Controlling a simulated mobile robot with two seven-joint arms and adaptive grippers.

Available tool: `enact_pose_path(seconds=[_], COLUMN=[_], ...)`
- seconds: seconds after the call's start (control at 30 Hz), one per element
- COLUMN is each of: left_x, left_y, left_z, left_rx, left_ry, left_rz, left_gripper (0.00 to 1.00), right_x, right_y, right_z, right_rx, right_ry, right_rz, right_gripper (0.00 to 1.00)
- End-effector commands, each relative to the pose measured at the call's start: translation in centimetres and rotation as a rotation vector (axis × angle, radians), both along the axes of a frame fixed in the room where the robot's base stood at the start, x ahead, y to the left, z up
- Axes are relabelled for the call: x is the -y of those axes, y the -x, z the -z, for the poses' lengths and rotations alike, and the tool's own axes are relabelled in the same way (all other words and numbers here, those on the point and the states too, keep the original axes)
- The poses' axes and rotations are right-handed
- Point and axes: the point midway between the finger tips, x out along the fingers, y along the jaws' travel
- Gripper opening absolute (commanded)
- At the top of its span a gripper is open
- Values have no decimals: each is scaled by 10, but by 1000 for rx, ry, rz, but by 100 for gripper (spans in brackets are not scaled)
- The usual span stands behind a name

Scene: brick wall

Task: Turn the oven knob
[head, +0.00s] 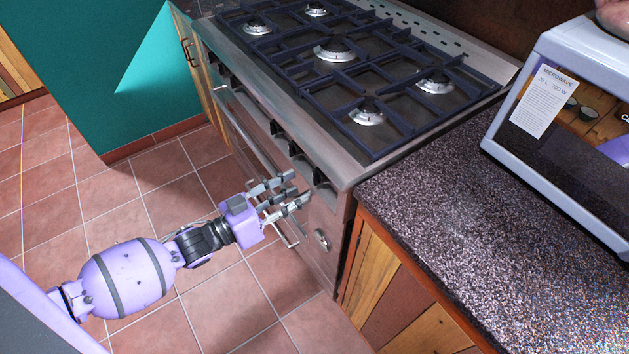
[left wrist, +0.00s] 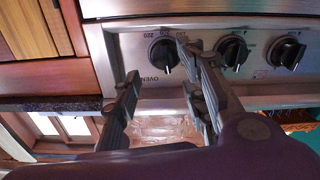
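The oven knob (left wrist: 163,53) is a round black knob on the steel front panel, with lettering beside it, in the left wrist view. It seems to be the end knob nearest the wooden cabinet, partly seen in the head view (head: 320,178). My left gripper (head: 298,186) is in front of the oven, its fingers spread and empty. In the left wrist view its fingers (left wrist: 160,61) reach toward the panel; the right fingertip overlaps the knob's right edge. Whether it touches cannot be told. My right gripper is not in view.
Two more black knobs (left wrist: 232,50) (left wrist: 287,52) sit on the same panel. The oven handle (head: 255,135) runs along the front below. The hob (head: 335,50) is above; a granite counter (head: 450,220) with a microwave (head: 570,130) is at right. Tiled floor (head: 200,300) is clear.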

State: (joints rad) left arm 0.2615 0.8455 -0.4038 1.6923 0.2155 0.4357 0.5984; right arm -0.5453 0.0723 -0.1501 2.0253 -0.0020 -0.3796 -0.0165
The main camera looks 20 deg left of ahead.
Motion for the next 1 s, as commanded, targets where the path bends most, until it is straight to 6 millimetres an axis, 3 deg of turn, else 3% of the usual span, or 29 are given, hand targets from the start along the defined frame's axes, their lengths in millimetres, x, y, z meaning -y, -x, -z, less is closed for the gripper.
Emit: enact_pose_path(seconds=[0.3,0.67,0.93,1.0], left_x=[28,32,32,32], left_y=[-36,-40,-40,-40], left_z=[-2,-1,-1,-1], left_rx=[6,5,6,6], left_ry=[-1,-3,-2,-2], left_rz=[1,2,2,2], left_gripper=[39,39,3,0], right_x=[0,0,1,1], right_y=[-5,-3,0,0], right_z=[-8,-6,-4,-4], right_rx=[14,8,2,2], right_ry=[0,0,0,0], right_rz=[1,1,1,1], right_gripper=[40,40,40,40])
